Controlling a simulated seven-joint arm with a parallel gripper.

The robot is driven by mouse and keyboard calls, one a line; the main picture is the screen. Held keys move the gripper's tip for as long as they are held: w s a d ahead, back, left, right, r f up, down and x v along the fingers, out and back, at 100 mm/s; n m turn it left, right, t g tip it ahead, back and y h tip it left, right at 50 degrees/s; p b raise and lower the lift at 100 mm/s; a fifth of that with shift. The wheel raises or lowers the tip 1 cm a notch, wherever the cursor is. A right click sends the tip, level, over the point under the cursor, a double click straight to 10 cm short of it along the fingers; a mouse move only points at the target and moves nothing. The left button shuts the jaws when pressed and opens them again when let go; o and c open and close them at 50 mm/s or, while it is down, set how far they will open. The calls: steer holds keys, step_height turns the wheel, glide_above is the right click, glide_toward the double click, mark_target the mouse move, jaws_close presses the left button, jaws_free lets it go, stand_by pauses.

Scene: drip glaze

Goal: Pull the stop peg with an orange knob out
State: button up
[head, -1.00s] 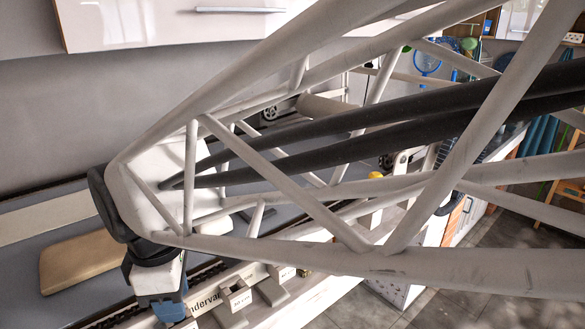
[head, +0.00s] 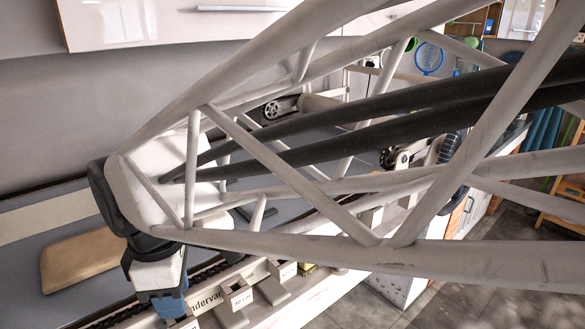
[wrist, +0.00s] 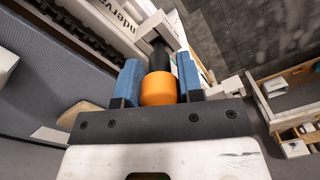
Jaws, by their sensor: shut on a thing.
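The stop peg's orange knob (wrist: 158,89) sits between the two blue fingers of my gripper (wrist: 160,82) in the wrist view. My gripper is shut on it. A dark shaft (wrist: 160,55) runs on beyond the knob toward the pale labelled rail (wrist: 130,22). I cannot tell how deep the shaft sits in the rail. In the head view my gripper's blue fingers (head: 171,306) are at the front edge of the bench, beside the lettered rail (head: 205,303). The knob is hidden there.
Several pale labelled blocks (head: 238,296) stand along the rail to the right of my gripper. A dark chain (head: 213,272) runs behind them. A tan pad (head: 80,260) lies on the grey bench at left. Tiled floor (wrist: 220,40) is below the bench front.

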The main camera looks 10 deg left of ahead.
steer(key=shift+r, duration=0.25)
steer(key=shift+r, duration=1.05)
steer(key=shift+r, duration=0.2)
steer(key=shift+r, duration=1.4)
